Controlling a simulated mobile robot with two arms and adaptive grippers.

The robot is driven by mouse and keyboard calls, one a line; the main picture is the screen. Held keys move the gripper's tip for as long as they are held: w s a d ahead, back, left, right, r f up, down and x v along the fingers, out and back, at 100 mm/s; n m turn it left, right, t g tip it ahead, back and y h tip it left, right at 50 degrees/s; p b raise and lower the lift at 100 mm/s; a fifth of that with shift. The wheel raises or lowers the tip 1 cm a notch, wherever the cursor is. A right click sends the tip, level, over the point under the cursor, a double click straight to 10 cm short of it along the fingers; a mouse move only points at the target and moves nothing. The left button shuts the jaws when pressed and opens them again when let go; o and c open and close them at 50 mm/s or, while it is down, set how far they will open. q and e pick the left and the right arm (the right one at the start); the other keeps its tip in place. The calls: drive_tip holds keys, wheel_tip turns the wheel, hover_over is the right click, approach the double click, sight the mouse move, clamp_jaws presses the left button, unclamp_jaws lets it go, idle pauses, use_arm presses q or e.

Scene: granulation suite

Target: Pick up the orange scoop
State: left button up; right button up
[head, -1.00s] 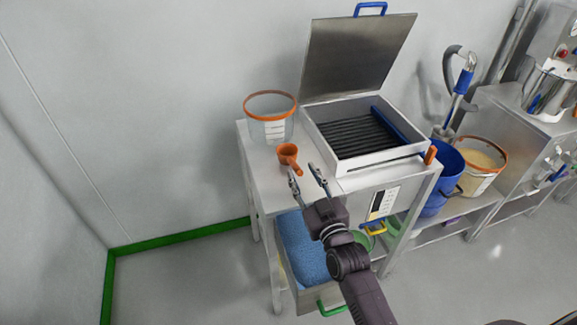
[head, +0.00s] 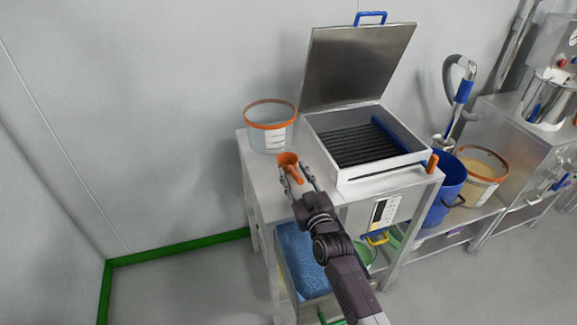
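The orange scoop (head: 288,160) lies on the steel table (head: 262,188), in front of the clear bucket with the orange rim. Its handle points toward the front right. My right gripper (head: 296,179) is open, with one finger on either side of the scoop's handle. I cannot tell whether the fingers touch the handle. My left gripper is not in view.
The clear bucket (head: 270,136) stands just behind the scoop. A steel box with a raised lid (head: 358,64) stands close on the right. A blue bucket (head: 445,188) and a bucket of pale powder (head: 482,168) are farther right. The table's left front is bare.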

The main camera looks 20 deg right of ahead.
drive_tip(key=shift+w, duration=0.15)
clamp_jaws()
idle(0.4)
